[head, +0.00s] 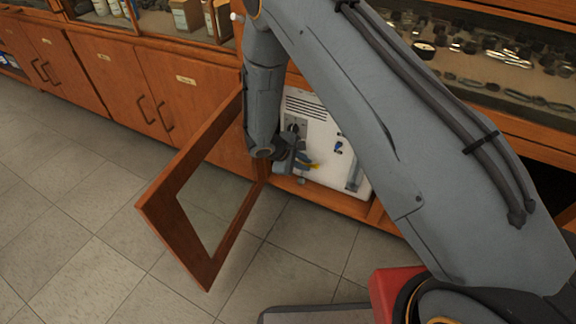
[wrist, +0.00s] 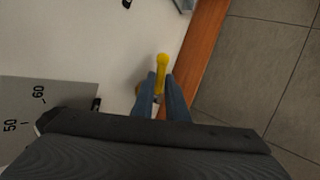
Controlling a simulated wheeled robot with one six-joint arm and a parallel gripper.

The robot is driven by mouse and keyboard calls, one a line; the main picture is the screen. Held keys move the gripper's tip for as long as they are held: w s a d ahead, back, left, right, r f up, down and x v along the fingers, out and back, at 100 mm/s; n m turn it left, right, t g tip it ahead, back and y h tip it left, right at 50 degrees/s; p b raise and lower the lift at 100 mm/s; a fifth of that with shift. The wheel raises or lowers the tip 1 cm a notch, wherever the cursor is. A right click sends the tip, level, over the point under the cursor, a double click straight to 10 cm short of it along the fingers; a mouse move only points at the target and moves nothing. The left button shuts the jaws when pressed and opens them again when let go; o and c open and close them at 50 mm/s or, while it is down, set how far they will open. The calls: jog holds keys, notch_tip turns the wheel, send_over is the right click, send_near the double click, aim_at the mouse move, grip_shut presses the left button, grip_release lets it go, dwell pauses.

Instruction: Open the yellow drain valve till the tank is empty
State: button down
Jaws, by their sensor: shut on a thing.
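The yellow drain valve (wrist: 162,66) shows in the wrist view as a yellow lever with a rounded end, against a white panel. My gripper (wrist: 163,90) is shut on it, one blue-grey finger on each side of the lever. In the head view, a bit of yellow (head: 313,167) shows beside my gripper (head: 304,163), low on the white unit (head: 322,133) inside the cabinet. I cannot make out the tank or its liquid level. A grey plate with the marks 50 and 60 (wrist: 25,112) shows at the left in the wrist view.
A wooden cabinet door with a glass pane (head: 160,207) stands open to the left of my forearm. The wooden cabinet edge (wrist: 205,45) runs close beside the valve. The tiled floor (head: 75,215) is clear at the left.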

jog(key=shift+w+a, duration=0.1)
jog(key=c, duration=1.7)
grip_release()
jog(key=shift+c, duration=0.2)
notch_tip(320, 180, up, 10)
jog(key=p, duration=0.3)
